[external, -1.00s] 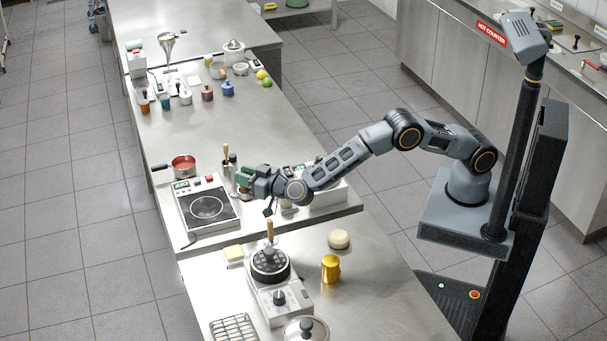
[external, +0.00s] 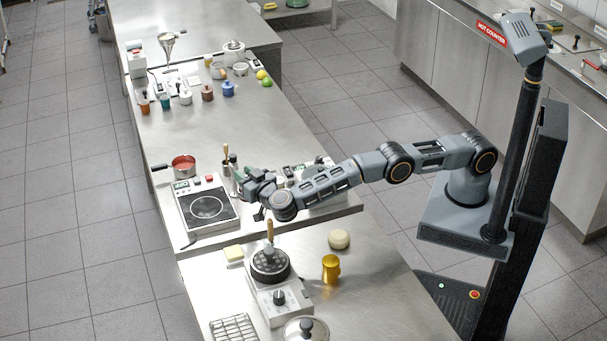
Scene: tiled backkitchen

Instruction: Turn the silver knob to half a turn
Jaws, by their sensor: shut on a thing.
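My gripper (external: 246,188) is at the right edge of the black-topped hob (external: 210,208), beside a cluster of upright kitchen things. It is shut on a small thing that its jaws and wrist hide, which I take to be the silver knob. I cannot make out the knob's face, its mark or its angle. The hob has a green display (external: 181,186) and a red button (external: 196,181) at its back edge.
A red-filled pan (external: 183,163) stands behind the hob.

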